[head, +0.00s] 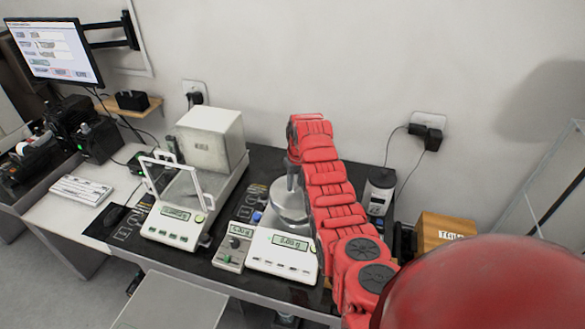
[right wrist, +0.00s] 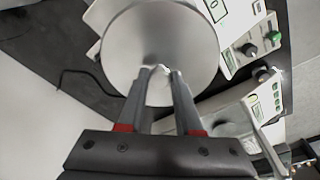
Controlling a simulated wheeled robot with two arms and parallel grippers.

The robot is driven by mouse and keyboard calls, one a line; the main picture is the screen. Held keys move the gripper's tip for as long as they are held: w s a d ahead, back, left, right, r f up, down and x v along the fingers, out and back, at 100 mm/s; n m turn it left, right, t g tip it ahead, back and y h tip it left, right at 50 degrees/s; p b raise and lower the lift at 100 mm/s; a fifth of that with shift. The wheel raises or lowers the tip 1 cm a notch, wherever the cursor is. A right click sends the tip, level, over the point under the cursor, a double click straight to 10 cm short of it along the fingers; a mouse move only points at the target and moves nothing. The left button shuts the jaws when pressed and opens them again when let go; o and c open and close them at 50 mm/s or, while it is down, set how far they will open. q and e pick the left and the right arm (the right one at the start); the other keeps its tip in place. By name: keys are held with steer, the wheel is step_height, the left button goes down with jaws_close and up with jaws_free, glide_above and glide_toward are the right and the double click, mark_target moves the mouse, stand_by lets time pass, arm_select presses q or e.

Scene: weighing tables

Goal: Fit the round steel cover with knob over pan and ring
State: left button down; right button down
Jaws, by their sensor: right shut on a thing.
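The round steel cover (head: 291,212) is at the back of the front balance (head: 281,256), partly hidden by my right arm. In the right wrist view the cover (right wrist: 140,40) is a wide grey disc seen from above. My right gripper (head: 292,184) points down above it. In the right wrist view the fingertips (right wrist: 161,73) are shut on the knob at the cover's middle. The pan and ring are hidden, so I cannot tell whether the cover touches them. My left gripper is not in view.
A balance with an open glass shield (head: 176,215) and a pale box (head: 211,139) stand to the left. A small control box (head: 233,246) sits beside the front balance. A wooden box (head: 442,231) is at the right. The dark table top (head: 262,163) is bare behind.

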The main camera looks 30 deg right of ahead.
mark_target(299, 192)
steer(key=shift+s+d+r+m, duration=0.2)
steer(key=shift+d+r+m, duration=0.15)
steer(key=shift+d, duration=0.25)
steer(key=shift+s+f, duration=0.1)
steer(key=shift+f, duration=0.3)
steer(key=shift+f+b, duration=0.45)
steer(key=shift+f, duration=1.55)
steer(key=shift+a, duration=0.1)
steer(key=shift+b, duration=0.4)
steer(key=shift+f, duration=0.2)
steer(key=shift+f+b, duration=0.9)
steer(key=shift+f, duration=0.25)
